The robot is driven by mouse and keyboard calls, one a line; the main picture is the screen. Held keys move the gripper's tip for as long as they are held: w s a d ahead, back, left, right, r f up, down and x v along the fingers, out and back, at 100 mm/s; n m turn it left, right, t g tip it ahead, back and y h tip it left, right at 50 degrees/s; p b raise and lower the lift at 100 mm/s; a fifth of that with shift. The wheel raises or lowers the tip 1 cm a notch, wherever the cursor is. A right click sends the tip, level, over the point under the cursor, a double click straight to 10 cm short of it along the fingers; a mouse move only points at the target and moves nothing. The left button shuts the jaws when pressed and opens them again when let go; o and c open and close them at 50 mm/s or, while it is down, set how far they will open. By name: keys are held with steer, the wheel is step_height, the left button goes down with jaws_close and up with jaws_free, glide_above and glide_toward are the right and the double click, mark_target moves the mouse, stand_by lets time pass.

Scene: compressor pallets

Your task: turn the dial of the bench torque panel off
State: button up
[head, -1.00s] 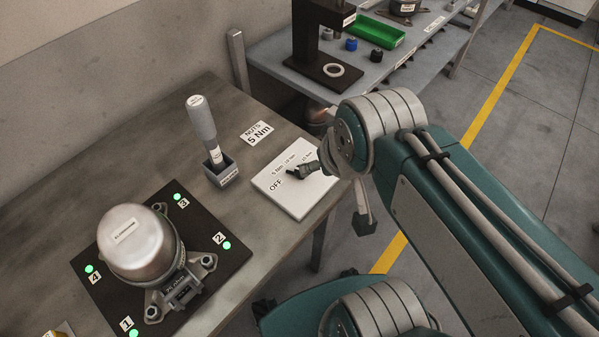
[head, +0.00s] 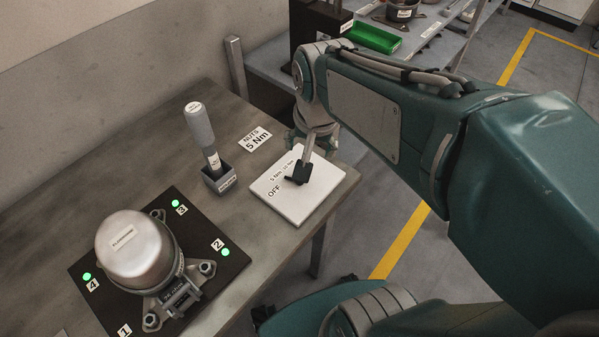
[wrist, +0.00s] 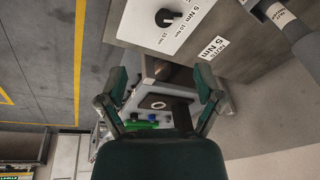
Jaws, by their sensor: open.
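The bench torque panel (head: 290,206) is a white plate on the bench's right end, labelled OFF, 5 Nm and 10 Nm. In the wrist view its black dial (wrist: 167,18) is near the top edge. Its pale mark points right, roughly toward the 5 Nm label; the exact setting is hard to tell. My gripper (wrist: 162,85) is open, its two fingers wide apart with nothing between them. In the head view my gripper (head: 303,165) is over the panel's far part and overlaps the dial area, so contact cannot be told there. The wrist view shows the dial beyond the fingertips.
A screwdriver-like tool (head: 200,128) stands in a holder left of the panel, near a NUTS 5 Nm card (head: 255,139). A compressor (head: 134,248) sits on a dark plate at the front left. A shelf with a green tray (head: 374,38) stands behind.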

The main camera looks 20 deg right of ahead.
steer(key=w+f+m+g, duration=0.1)
steer(key=w+f, duration=0.1)
steer(key=f, duration=0.3)
steer(key=w+f+m, duration=0.2)
steer(key=f, duration=0.4)
steer(key=w+f+m+g, duration=0.1)
steer(key=w+f+m, duration=0.1)
steer(key=f, duration=0.4)
steer(key=shift+w+d+g, duration=0.2)
steer(key=shift+w+g, duration=0.05)
steer(key=shift+g, duration=0.05)
steer(key=c, duration=1.2)
